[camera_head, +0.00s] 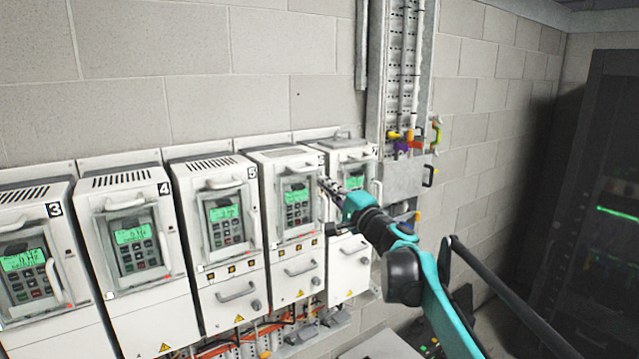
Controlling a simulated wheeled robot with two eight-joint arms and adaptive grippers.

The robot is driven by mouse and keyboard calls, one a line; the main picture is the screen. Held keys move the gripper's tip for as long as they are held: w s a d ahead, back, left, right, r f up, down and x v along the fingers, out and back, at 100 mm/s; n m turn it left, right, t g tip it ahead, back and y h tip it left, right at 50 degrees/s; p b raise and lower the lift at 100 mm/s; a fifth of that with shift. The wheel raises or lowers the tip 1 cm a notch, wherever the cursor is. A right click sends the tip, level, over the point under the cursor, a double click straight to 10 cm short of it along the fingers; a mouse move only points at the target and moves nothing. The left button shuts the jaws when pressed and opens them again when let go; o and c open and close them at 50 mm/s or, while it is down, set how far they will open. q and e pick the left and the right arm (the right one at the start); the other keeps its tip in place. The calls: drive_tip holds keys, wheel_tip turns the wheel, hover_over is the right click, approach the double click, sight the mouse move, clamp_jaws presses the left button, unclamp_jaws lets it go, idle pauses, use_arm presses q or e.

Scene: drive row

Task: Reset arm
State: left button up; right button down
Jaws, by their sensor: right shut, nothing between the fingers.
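My right arm (432,281), teal and black, comes in from the lower right. My right gripper (324,183) is shut and empty. It is in front of the right part of the row of drives, over the gap between the last two units. From this view I cannot tell whether its tips touch a drive. My left gripper is not in view.
White drives numbered 3 (60,333), 4 (90,200) and 5 (185,185) and two more to their right line the block wall (120,110). A metal cable channel (376,70) stands right of them. A dark cabinet (604,120) is at far right.

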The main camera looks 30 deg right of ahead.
drive_tip(key=shift+a+b+v, duration=0.35)
drive_tip(key=shift+b+v, duration=0.35)
drive_tip(key=shift+v, duration=3.35)
drive_tip(key=s+a+f+n+g+y+b, duration=0.1)
drive_tip(key=s+a+f+n+g+b, duration=0.35)
drive_tip(key=f, duration=0.75)
drive_tip(key=s+a+f+n+g+y+b, duration=0.1)
drive_tip(key=a+f+n+b, duration=0.1)
drive_tip(key=a+f+b, duration=0.65)
drive_tip(key=s+a+f+n+g+y+b, duration=0.1)
drive_tip(key=s+a+f+n+g+b, duration=0.2)
drive_tip(key=a+f, duration=0.9)
use_arm(q)
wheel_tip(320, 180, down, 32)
drive_tip(key=b, duration=1.4)
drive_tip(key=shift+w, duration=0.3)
use_arm(e)
drive_tip(key=s+d+f+n+g+h, duration=0.1)
drive_tip(key=s+f, duration=0.3)
drive_tip(key=f, duration=0.7)
drive_tip(key=s+d+f+n+g+h, duration=0.1)
drive_tip(key=s+f+n, duration=0.3)
drive_tip(key=f, duration=0.8)
drive_tip(key=s+d+f+n+g+h, duration=0.1)
drive_tip(key=s+f, duration=0.4)
drive_tip(key=f, duration=0.7)
drive_tip(key=shift+s+d+n+g+h, duration=0.35)
drive_tip(key=shift+n+g+h, duration=0.4)
drive_tip(key=shift+g+h, duration=0.2)
